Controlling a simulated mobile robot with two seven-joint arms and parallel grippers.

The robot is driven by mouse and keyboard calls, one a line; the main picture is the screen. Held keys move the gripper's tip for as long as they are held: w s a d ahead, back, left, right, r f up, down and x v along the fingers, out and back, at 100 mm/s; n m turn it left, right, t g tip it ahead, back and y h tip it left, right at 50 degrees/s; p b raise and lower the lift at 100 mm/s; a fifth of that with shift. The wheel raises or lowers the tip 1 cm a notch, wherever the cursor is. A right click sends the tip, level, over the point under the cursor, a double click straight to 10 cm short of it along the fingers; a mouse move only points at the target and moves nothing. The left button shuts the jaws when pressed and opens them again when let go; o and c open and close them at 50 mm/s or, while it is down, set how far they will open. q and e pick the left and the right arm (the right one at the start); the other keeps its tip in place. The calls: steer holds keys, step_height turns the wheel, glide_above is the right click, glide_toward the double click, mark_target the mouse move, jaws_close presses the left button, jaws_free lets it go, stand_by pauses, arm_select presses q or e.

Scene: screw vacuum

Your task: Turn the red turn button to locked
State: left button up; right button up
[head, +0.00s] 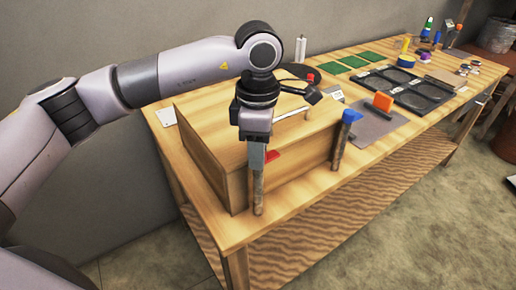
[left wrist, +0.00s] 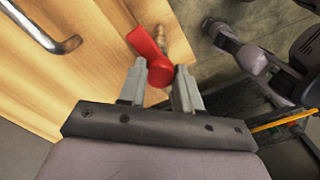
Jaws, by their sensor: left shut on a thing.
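The red turn button (head: 272,155) is a small red lever beside the front face of the wooden box. In the head view my left gripper partly hides it. It sits at the top of a brownish upright pipe (head: 258,196). My left gripper (head: 257,158) points down and is shut on the red turn button. In the left wrist view the button's round hub (left wrist: 160,73) lies between the fingertips (left wrist: 160,82), and its lever arm points to the upper left. My right gripper is not visible.
A similar pipe with a blue lever (head: 350,116) stands to the right. The wooden box (head: 215,165) has a metal bar handle (left wrist: 40,28). An orange item (head: 383,102), black trays (head: 425,96) and green sheets (head: 352,62) lie on the wooden table (head: 300,195).

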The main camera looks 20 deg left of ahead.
arm_select(q)
steer(key=n+b, duration=0.2)
steer(key=n, duration=0.1)
steer(key=shift+n, duration=0.4)
steer(key=n+b, duration=0.2)
steer(key=n, duration=0.3)
steer(key=n+b, duration=0.1)
steer(key=n, duration=0.3)
steer(key=shift+n, duration=1.2)
steer(key=shift+r+n+b, duration=0.1)
steer(key=shift+n+b, duration=0.3)
steer(key=shift+n, duration=0.6)
steer(key=o, duration=1)
steer(key=shift+o, duration=0.2)
